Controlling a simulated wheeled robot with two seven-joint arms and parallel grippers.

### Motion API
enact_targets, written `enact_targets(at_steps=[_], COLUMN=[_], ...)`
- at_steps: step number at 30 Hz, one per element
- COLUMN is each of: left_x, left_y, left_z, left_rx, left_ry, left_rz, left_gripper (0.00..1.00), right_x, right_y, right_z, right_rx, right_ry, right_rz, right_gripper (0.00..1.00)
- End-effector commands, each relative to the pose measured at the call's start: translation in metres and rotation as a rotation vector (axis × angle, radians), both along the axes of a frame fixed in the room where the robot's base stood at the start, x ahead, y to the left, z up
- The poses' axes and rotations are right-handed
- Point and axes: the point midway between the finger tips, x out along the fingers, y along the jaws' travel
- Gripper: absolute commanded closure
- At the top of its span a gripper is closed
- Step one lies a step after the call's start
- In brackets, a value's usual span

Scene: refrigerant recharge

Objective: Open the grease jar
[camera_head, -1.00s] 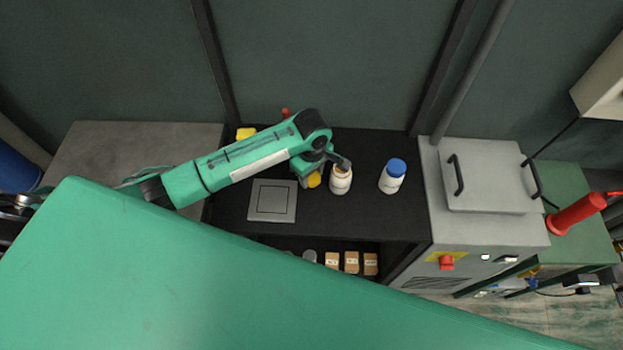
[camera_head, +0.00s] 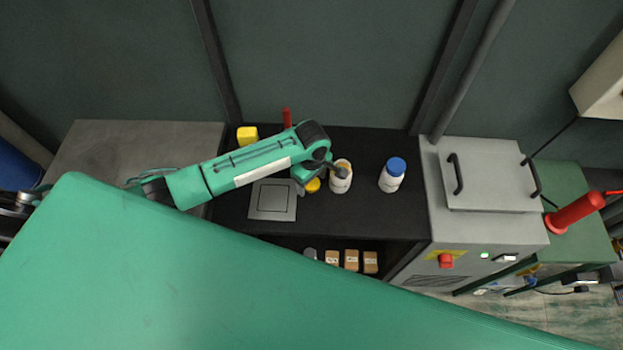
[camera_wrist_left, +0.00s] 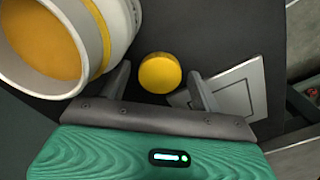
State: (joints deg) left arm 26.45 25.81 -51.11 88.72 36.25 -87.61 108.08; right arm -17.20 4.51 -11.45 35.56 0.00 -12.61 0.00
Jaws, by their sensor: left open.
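The white jar (camera_head: 340,184) stands upright on the black bench top with its mouth uncovered. In the left wrist view the jar (camera_wrist_left: 121,20) is at upper left, with amber-yellow grease inside. A round yellow lid (camera_head: 313,186) lies on the bench just left of the jar. It also shows in the left wrist view (camera_wrist_left: 159,73). My left gripper (camera_wrist_left: 160,76) is open, with the lid seen between its fingers and no finger visibly touching it. In the head view this gripper (camera_head: 333,172) is over the jar and partly hides it. My right gripper is not in view.
A blue-capped white bottle (camera_head: 391,180) stands to the right of the jar. A grey square plate (camera_head: 272,204) lies to the left. A yellow object (camera_head: 247,136) and a red item (camera_head: 287,116) are at the back. A grey machine (camera_head: 480,215) borders the bench on the right.

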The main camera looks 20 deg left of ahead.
Motion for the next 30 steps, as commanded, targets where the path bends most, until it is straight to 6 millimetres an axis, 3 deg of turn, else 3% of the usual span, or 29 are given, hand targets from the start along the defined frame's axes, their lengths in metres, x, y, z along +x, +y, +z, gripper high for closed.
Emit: enact_targets(at_steps=[7, 21, 30], left_x=[0.001, 0.001, 0.0], left_y=[-0.001, -0.001, -0.001], left_z=[0.017, 0.108, 0.123], left_rx=[-0.002, -0.002, -0.001], left_ry=[-0.002, -0.002, 0.0], left_rz=[0.0, 0.0, 0.0], left_gripper=[0.35, 0.35, 0.35], right_x=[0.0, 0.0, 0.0], right_y=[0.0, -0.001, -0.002], right_z=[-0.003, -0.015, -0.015], right_rx=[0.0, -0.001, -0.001], right_ry=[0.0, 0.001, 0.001], right_rz=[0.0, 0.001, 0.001], right_gripper=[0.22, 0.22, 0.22])
